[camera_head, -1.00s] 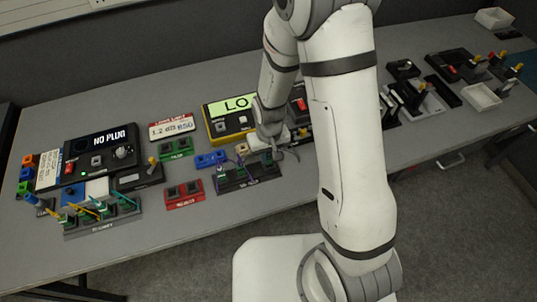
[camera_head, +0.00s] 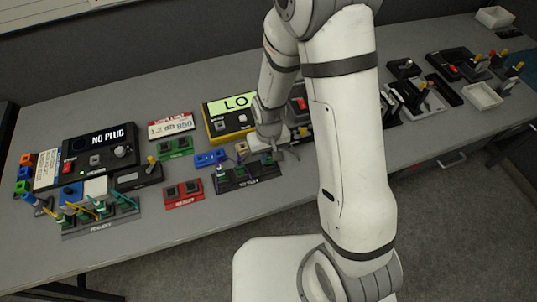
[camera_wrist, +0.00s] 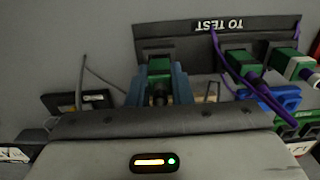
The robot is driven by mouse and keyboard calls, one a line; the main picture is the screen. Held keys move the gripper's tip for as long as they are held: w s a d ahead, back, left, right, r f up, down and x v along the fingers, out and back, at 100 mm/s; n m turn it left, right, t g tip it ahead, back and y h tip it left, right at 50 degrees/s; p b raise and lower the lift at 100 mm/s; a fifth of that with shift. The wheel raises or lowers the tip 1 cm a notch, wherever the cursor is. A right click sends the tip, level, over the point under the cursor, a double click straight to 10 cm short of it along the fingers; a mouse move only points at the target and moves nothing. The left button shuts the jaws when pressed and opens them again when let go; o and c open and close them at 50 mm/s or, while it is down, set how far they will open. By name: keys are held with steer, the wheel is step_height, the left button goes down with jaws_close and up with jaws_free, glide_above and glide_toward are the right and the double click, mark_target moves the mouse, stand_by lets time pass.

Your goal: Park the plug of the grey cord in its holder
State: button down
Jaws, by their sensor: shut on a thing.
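My gripper (camera_wrist: 159,88) is shut on a green plug (camera_wrist: 159,66) with a dark lower part, seen between its bluish fingers in the wrist view. The plug is at the left slot of the dark rack (camera_wrist: 165,28) labelled TO TEST; I cannot tell whether it is fully seated. A thin grey cord (camera_wrist: 100,76) shows to the left of the fingers, and its join to the plug is hidden. In the head view the rack (camera_head: 250,183) stands near the table's front edge, with my gripper (camera_head: 268,152) at its right end.
A blue block (camera_head: 210,158), a red block (camera_head: 183,193) and a yellow tester (camera_head: 230,120) stand nearby. Bare table lies in front of the rack.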

steer(key=shift+f+b, duration=0.45)
steer(key=shift+b, duration=0.2)
stand_by(0.7)
steer(key=c, duration=1.2)
jaws_free()
steer(key=shift+r, duration=0.15)
steer(key=shift+r+p, duration=1.65)
steer(key=shift+r, duration=0.75)
steer(key=shift+r+p, duration=1.25)
steer(key=shift+r, duration=0.7)
